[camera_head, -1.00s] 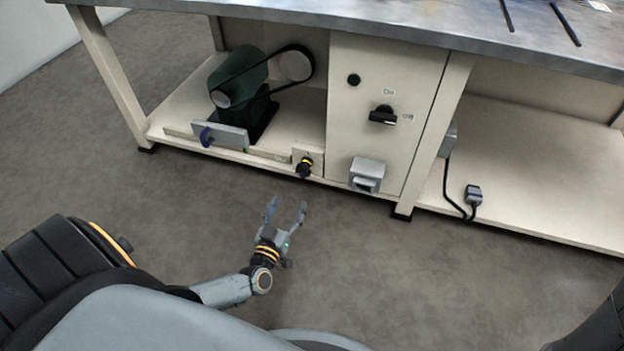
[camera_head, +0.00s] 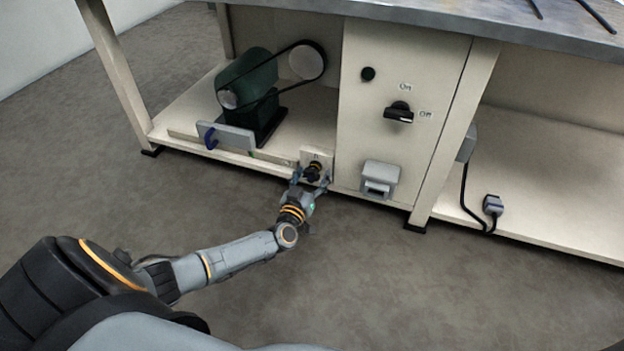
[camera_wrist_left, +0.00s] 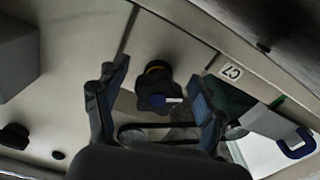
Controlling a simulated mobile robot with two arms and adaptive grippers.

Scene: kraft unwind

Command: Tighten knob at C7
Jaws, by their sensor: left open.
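The black knob (camera_head: 313,172) with a yellow collar sits on a small pale plate (camera_head: 322,156) low on the bench front, left of the cabinet. In the left wrist view the knob (camera_wrist_left: 157,90) shows between the fingers, with a C7 label (camera_wrist_left: 230,72) to its right. My left gripper (camera_head: 311,181) is open, its fingertips either side of the knob in the head view. In the left wrist view the fingers of my left gripper (camera_wrist_left: 155,105) stand apart from the knob; I cannot tell if they touch it. My right gripper is not in view.
A green motor with a belt (camera_head: 250,88) stands on the lower shelf, left of the knob. A grey plate with a blue handle (camera_head: 228,138) is at the shelf edge. The cabinet carries a rotary switch (camera_head: 399,112) and a grey box (camera_head: 380,178). The floor in front is clear.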

